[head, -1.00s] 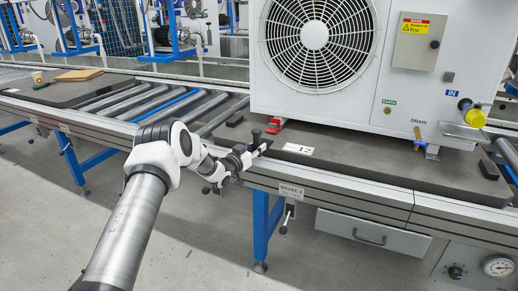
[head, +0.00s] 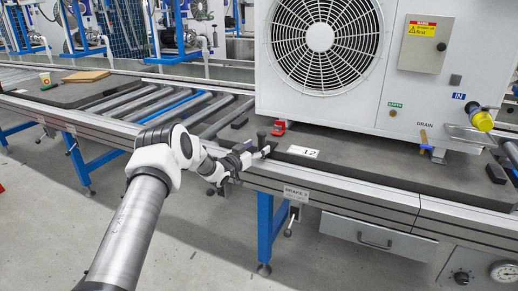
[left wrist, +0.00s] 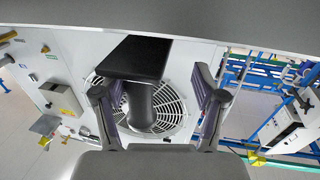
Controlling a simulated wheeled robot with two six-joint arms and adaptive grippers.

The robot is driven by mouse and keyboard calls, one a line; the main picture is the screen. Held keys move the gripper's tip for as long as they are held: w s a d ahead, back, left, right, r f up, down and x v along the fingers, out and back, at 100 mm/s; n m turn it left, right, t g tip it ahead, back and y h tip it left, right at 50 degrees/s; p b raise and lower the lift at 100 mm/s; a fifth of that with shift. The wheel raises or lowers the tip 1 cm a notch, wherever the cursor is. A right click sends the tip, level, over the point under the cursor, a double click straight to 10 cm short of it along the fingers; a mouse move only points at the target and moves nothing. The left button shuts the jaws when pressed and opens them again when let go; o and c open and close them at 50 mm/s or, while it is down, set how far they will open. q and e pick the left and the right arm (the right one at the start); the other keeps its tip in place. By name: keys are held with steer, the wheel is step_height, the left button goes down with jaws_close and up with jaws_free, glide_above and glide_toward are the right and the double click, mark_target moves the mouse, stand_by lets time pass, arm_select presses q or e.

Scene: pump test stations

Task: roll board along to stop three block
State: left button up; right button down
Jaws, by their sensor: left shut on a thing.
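The dark board (head: 375,165) lies on the roller line and carries a large white fan unit (head: 415,95). A card marked 12 (head: 302,151) lies near its front left corner. A black post (head: 262,138) stands at that corner; in the left wrist view a black post with a flat rectangular top (left wrist: 135,58) shows between the fingers. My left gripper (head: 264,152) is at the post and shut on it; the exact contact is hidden. Below, the rail has a tag that seems to read BRAKE 3 (head: 296,193). My right gripper is out of view.
Bare rollers (head: 165,105), one blue, lie left of the board. Beyond them another dark board (head: 55,95) bears a cup (head: 45,79) and a brown panel (head: 86,76). Small black blocks sit at the board's left (head: 239,123) and right (head: 497,173). A drawer (head: 375,238) hangs under the rail.

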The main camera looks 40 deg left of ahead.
arm_select(q)
steer(key=shift+s+a+f, duration=0.1)
steer(key=shift+s+a, duration=0.05)
steer(key=shift+a, duration=0.1)
steer(key=shift+s, duration=0.25)
steer(key=s, duration=1.1)
steer(key=shift+s+d, duration=0.15)
steer(key=shift+d, duration=0.3)
